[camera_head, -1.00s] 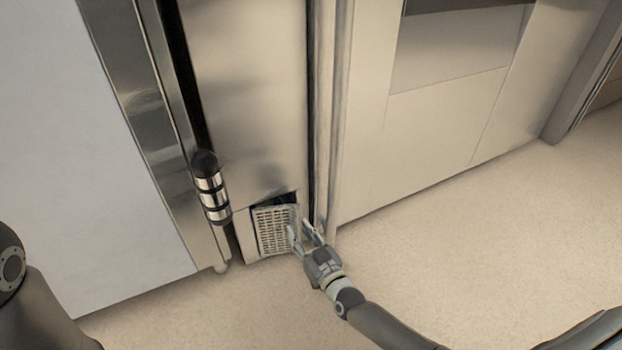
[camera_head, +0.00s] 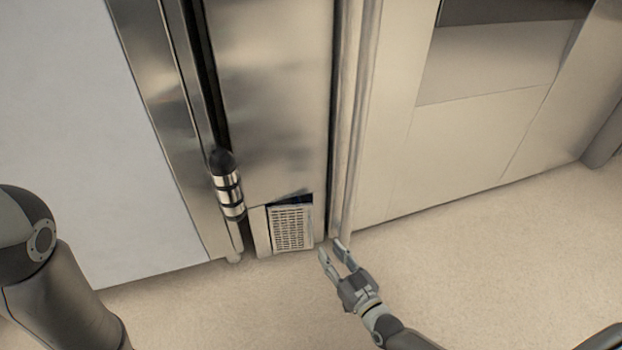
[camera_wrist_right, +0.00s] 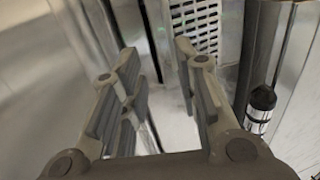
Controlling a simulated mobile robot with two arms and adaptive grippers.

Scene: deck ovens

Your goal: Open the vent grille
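The vent grille (camera_head: 291,229) is a small slotted panel low on the front of the narrow metal cabinet. A dark gap (camera_head: 290,199) shows along its top edge, so it stands tilted partly out. My right gripper (camera_head: 333,249) is just right of the grille and apart from it, its fingers spread with nothing between them. In the right wrist view the open fingers (camera_wrist_right: 158,75) frame the floor and panel edge, and part of the grille (camera_wrist_right: 193,22) shows beyond them. My left gripper is out of view.
A black and silver cylindrical handle (camera_head: 228,185) stands out left of the grille. A vertical pipe-like post (camera_head: 352,130) runs right of the cabinet. The floor (camera_head: 480,270) to the right is clear.

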